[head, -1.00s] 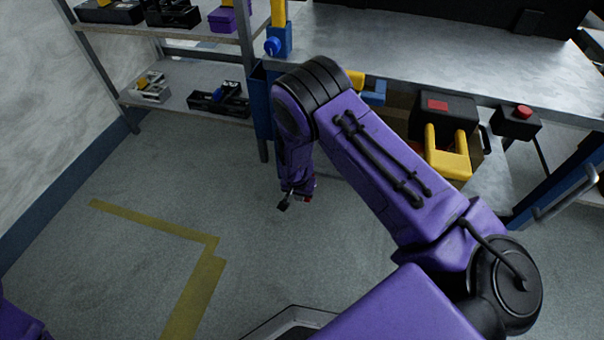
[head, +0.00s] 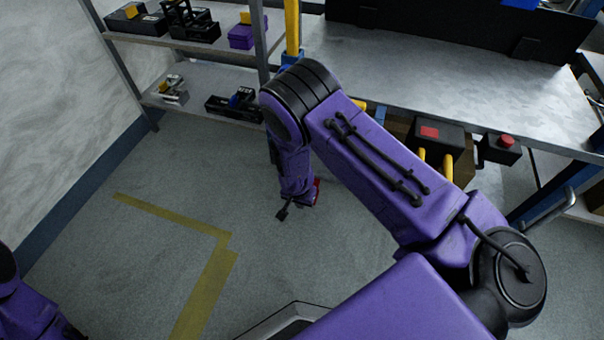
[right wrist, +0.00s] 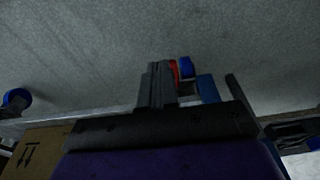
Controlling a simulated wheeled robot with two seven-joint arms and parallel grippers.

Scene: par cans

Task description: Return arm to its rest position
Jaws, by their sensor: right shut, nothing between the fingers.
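My right arm (head: 375,155) is bent in front of me, purple with black joints. Its forearm hangs down over the grey floor, in front of the workbench. My right gripper (head: 283,212) is small and partly hidden at the lower end of that forearm. In the right wrist view the gripper's dark fingers (right wrist: 157,80) are together, with nothing seen between them. Part of my left arm (head: 35,310) shows at the lower left corner; its gripper is out of view.
A metal workbench (head: 430,75) stands behind the right arm. Under it are a black box with a red patch (head: 436,137) and a box with a red button (head: 500,147). A shelf (head: 200,53) holds bins at upper left. The floor with yellow tape (head: 175,219) is clear.

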